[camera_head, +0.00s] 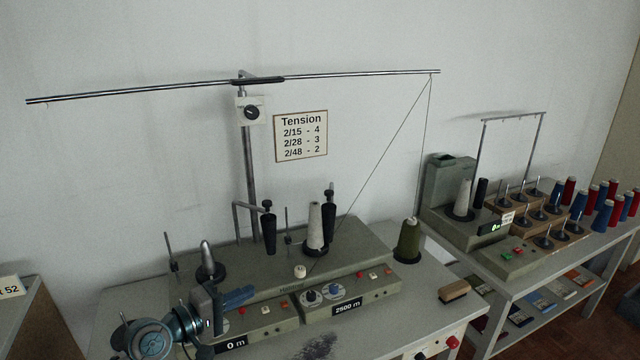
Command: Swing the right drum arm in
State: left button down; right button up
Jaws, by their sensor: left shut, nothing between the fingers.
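The grey winding machine (378,262) stands on the table with two units side by side. A dark tapered piece with a knob on top (328,222), which looks like part of the right drum arm, stands upright behind the right unit, just right of a white cone (314,228). A similar dark piece (269,234) hangs by a bent rod at the left unit. I cannot tell how far either arm is swung. My left gripper (247,293) is shut and empty over the front of the left unit, left of the right unit and apart from its arm. My right gripper is out of view.
A thread runs from the overhead rail's right end (432,72) to the right unit and to a green cone (408,240). A brush (453,290) lies at the table's right. A shelf unit (545,272) with a second machine and several spools stands further right.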

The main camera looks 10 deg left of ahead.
aim_at(329, 209)
jog(key=i, duration=1.3)
